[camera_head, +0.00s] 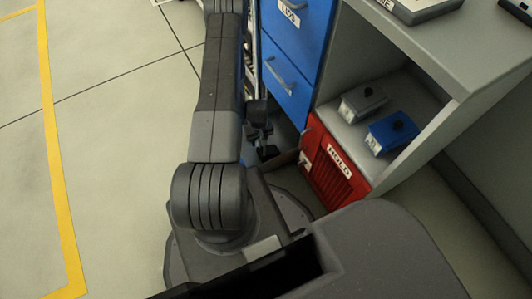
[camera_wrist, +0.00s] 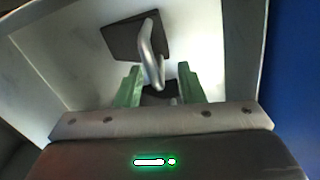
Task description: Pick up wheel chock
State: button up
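In the wrist view, a dark, flat-faced block (camera_wrist: 122,38) with a pale curved metal handle (camera_wrist: 151,58) lies inside a light-walled open drawer or bin (camera_wrist: 60,55). It looks like the wheel chock. My gripper (camera_wrist: 159,86) has two green fingers standing apart, one on each side of the handle's near end. I see a gap at the fingers, and no clear grip. A dark patch shows between the fingers, and I cannot tell what it is. In the head view my arm hides most of this spot, low beside the blue drawers.
Blue drawers (camera_head: 287,92) stand beside my arm. To their right are a red HOLD bin (camera_head: 333,172) and a shelf with a grey box (camera_head: 362,102) and a blue box (camera_head: 392,132). A grey counter (camera_head: 450,45) overhangs them. The floor at left is clear, with a yellow line (camera_head: 55,150).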

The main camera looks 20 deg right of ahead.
aim_at(269, 146)
notch_tip(269, 146, down, 3)
grip_shut()
jog(key=shift+r, duration=0.15)
